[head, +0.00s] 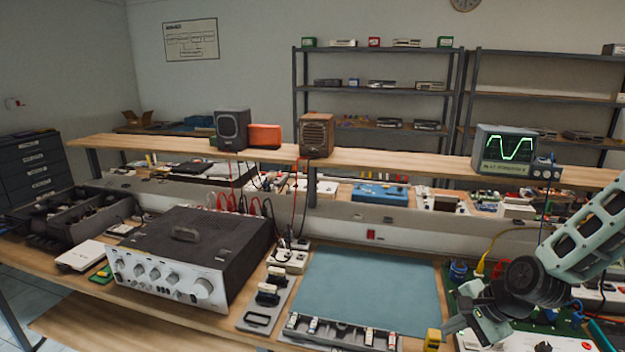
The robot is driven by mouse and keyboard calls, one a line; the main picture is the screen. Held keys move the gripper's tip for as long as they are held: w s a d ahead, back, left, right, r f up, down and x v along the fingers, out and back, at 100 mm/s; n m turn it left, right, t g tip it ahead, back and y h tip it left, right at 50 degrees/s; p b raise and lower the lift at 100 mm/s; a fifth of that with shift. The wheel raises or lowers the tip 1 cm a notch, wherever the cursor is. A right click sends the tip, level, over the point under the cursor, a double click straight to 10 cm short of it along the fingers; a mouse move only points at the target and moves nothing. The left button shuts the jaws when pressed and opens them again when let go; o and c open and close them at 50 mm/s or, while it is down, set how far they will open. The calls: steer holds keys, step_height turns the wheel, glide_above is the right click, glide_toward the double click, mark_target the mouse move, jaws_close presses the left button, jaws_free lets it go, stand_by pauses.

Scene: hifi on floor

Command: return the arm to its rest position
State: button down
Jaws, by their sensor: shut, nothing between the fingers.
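My arm (590,235) reaches in from the right edge, in pale grey-green segments with a dark round wrist joint. My gripper (468,328) is low at the right, over the front right part of the workbench. It points down and to the left, just right of a small yellow block (433,340). It is shut with nothing held. The fingertips are small and partly lost against the clutter behind them. Whether they touch anything cannot be told.
A blue mat (365,280) lies bare left of my gripper, with a slotted tray (343,334) at its front edge. A large amplifier (190,250) stands further left. A green board (465,280) with wires lies behind the gripper. An oscilloscope (505,150) stands on the raised shelf.

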steer(key=s+a+r+n+g+h+b, duration=0.1)
steer(key=s+a+r+n+g, duration=0.1)
steer(key=s+a+r+n, duration=0.3)
steer(key=s+a+r+n+g+h, duration=0.2)
steer(key=s+a+r+n, duration=0.2)
steer(key=s+a+n, duration=0.4)
steer(key=s+a+r+n, duration=0.1)
steer(key=s+r+n, duration=0.2)
steer(key=s, duration=0.3)
steer(key=s+a+r+n, duration=0.2)
steer(key=s+r+n, duration=0.1)
steer(key=s+n, duration=0.2)
steer(key=shift+s+a+r+h+b, duration=0.15)
steer(key=shift+s+h+b, duration=0.3)
steer(key=shift+s, duration=0.55)
